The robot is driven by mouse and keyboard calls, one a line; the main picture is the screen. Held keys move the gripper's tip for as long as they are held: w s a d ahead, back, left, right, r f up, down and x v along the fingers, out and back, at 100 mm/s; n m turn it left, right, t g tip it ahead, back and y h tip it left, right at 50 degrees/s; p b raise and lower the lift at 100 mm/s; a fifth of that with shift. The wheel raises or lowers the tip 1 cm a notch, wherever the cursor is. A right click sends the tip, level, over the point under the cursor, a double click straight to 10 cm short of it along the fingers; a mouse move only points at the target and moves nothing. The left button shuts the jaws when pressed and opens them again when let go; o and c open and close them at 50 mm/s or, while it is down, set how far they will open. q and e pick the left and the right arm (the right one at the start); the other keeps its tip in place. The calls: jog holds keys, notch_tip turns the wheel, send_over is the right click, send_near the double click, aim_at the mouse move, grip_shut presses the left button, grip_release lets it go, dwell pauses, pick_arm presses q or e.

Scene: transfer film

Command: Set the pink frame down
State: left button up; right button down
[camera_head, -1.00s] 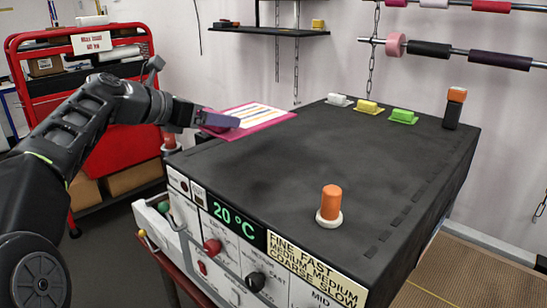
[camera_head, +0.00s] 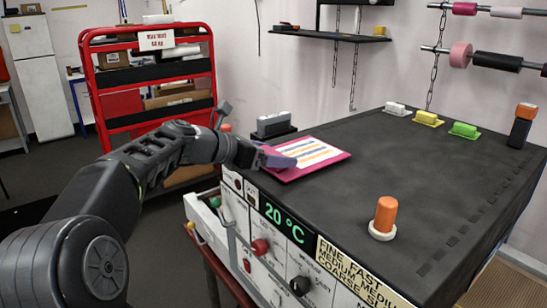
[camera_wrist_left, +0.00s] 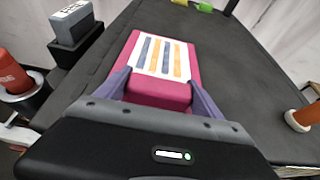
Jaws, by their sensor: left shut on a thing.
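The pink frame (camera_head: 340,156), with a white sheet of orange and blue-grey stripes, lies flat or nearly so over the back left part of the black-topped machine (camera_head: 345,205). My left gripper (camera_head: 272,157) is shut on the frame's near left end. In the left wrist view its two purple fingers (camera_wrist_left: 161,97) clasp the frame's thick pink end (camera_wrist_left: 158,92). The striped sheet faces up. I cannot tell whether the frame's underside touches the black top. My right gripper is not in view.
An orange knob on a white base (camera_head: 385,218) stands near the front. White, yellow and green blocks (camera_head: 428,119) line the back, beside a black post with an orange top (camera_head: 522,125). A grey block (camera_head: 273,124) stands behind the frame. The middle of the top is clear.

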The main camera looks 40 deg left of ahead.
pick_arm(q)
jog(key=shift+f, duration=0.45)
jog(key=shift+f, duration=0.1)
jog(key=o, duration=1.6)
jog(key=shift+s+a, duration=0.1)
jog(key=shift+s, duration=0.1)
jog(key=b+v, duration=0.3)
jog(key=v, duration=0.8)
jog(key=shift+s+r, duration=0.3)
jog(key=shift+r, duration=0.05)
